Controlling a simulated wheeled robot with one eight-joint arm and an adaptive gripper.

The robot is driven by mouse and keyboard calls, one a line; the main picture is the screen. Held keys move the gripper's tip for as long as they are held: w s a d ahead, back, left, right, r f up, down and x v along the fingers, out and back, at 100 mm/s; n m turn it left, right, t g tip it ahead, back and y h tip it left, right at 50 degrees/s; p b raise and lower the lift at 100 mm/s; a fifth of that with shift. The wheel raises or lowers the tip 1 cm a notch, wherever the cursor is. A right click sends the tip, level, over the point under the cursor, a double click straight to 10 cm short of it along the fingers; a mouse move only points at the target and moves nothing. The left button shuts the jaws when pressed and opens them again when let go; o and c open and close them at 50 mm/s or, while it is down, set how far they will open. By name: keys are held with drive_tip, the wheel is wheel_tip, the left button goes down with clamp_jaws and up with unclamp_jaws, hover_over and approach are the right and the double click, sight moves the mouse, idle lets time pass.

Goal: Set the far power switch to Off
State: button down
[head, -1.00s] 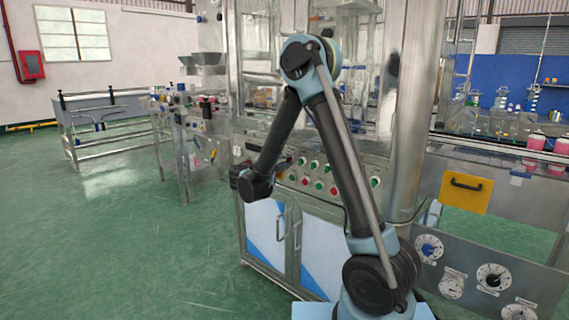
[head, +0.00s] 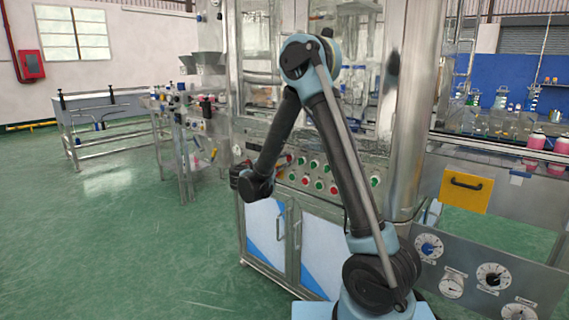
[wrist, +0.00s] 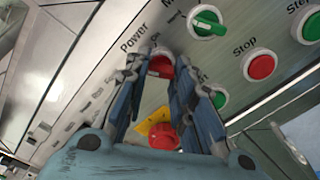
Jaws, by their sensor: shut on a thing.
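The power switch (wrist: 161,66) is a red knob beside the printed word "Power" on a metal panel in the wrist view. My gripper (wrist: 160,62) has its two fingers on either side of this knob and is shut on it. The fingers hide part of the knob and the marks around it, so I cannot read its setting. In the head view my wrist is at the left end of the panel, and its dark body hides the switch and my fingertips.
A red mushroom button (wrist: 163,138) on a yellow plate lies between my fingers, nearer the palm. A green selector (wrist: 207,21), a red Stop button (wrist: 259,66) and other buttons are to the right. The control panel (head: 327,167) is on a metal cabinet.

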drive_tip(key=shift+f, duration=0.15)
drive_tip(key=c, duration=1.4)
unclamp_jaws()
drive_tip(key=shift+o, duration=0.2)
drive_tip(key=v, duration=1.2)
